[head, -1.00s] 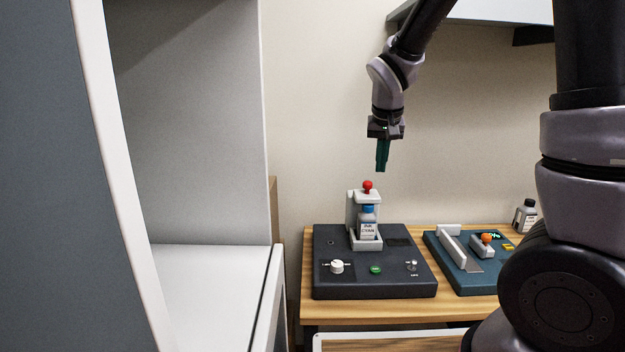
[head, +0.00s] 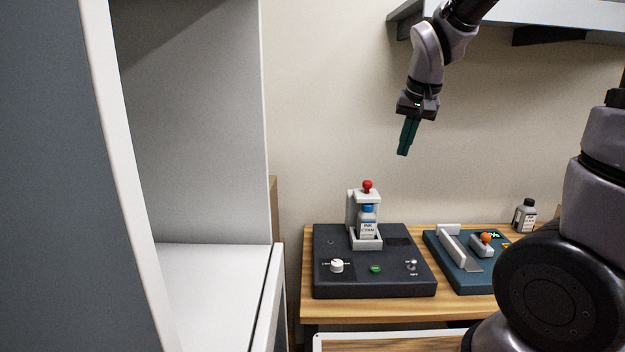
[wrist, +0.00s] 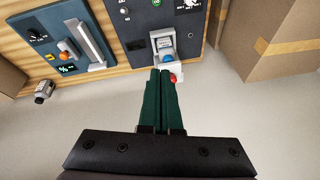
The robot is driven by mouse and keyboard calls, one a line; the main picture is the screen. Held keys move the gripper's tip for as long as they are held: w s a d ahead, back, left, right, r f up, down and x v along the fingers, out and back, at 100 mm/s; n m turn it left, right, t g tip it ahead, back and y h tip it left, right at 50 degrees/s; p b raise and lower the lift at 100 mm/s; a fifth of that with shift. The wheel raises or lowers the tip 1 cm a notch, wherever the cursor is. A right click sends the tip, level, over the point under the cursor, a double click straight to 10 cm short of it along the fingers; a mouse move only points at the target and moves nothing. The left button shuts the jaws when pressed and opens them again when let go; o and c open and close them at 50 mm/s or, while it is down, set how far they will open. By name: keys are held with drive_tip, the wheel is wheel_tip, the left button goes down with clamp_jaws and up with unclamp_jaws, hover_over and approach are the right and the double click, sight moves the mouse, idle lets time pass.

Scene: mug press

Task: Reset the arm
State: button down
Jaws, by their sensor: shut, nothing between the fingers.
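My gripper (head: 404,151) hangs in the air above and a little right of the press in the head view, its green fingers pointing down. The fingers are together and empty; they also show in the wrist view (wrist: 161,75). Below is a dark press machine (head: 330,285) with a red-knobbed holder (head: 367,187). A small bottle with a blue cap (head: 368,222) stands in the holder. In the wrist view the holder's red knob (wrist: 173,78) appears close to the fingertips.
A teal device with an orange knob (head: 486,238) sits right of the press on the wooden table (head: 375,309). A shelf (head: 560,20) hangs on the wall at upper right. A white cabinet (head: 205,290) fills the left.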

drive_tip(key=s+d+r+t, duration=0.1)
drive_tip(key=s+r, duration=0.3)
drive_tip(key=s, duration=0.4)
drive_tip(key=s+d+r+m+t+y, duration=0.1)
drive_tip(key=s+d+r, duration=0.1)
drive_tip(key=s+r, duration=0.2)
drive_tip(key=s, duration=0.3)
drive_tip(key=shift+s+d+r+t, duration=0.35)
drive_tip(key=shift+s+r+t, duration=0.05)
drive_tip(key=shift+w, duration=0.1)
idle(0.9)
